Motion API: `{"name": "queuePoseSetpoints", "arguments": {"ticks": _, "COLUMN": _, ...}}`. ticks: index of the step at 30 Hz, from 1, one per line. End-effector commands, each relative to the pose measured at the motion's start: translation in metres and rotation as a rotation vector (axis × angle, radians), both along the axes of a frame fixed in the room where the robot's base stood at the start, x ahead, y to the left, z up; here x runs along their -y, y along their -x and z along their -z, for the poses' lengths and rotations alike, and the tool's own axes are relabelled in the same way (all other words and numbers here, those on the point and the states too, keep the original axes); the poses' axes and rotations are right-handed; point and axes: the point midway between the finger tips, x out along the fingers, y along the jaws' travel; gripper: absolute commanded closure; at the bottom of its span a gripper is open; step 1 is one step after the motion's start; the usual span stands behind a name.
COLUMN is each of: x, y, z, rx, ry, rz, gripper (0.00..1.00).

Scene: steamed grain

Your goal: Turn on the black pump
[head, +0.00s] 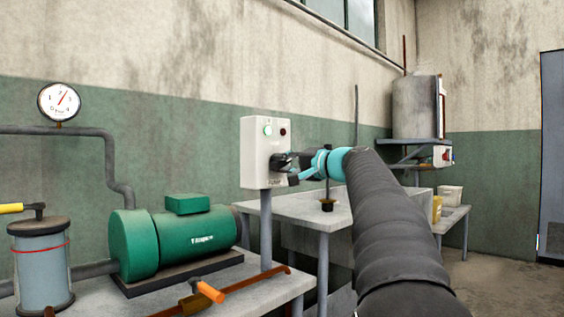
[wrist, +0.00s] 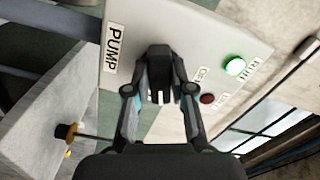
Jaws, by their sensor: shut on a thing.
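A pale grey control box (head: 259,150) stands on a post in the head view. In the wrist view the box (wrist: 215,40) carries a PUMP label, a lit green lamp (wrist: 235,66) beside the word RUN, and a dark red lamp (wrist: 207,99). My gripper (head: 284,162) is at the front of the box. In the wrist view my gripper (wrist: 160,92) is shut on a black switch knob (wrist: 158,62), which its fingers partly hide. The pump-like machine (head: 180,238) on the bench is green, with a black base; I see no black pump.
A pressure gauge (head: 59,101) sits on a grey pipe (head: 110,160) at left. A grey filter vessel (head: 41,265) with a yellow handle and an orange-handled valve (head: 205,292) are near the bench front. A pale table (head: 300,205) stands behind my arm; floor shows at right.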

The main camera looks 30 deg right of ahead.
Motion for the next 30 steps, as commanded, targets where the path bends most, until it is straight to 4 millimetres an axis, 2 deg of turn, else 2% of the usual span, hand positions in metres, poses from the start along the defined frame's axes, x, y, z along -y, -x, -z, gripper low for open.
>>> {"name": "queuePoseSetpoints", "arguments": {"ticks": 1, "x": 0.0016, "y": 0.0006, "z": -0.0049, "rx": -0.008, "ry": -0.033, "rz": 0.006, "gripper": 1.0}}
{"name": "queuePoseSetpoints", "arguments": {"ticks": 15, "x": 0.004, "y": 0.0007, "z": -0.0047, "rx": -0.106, "ry": -0.307, "rz": 0.012, "gripper": 1.0}}
{"name": "queuePoseSetpoints", "arguments": {"ticks": 30, "x": 0.0049, "y": 0.0007, "z": -0.0031, "rx": -0.128, "ry": -0.372, "rz": 0.014, "gripper": 1.0}}
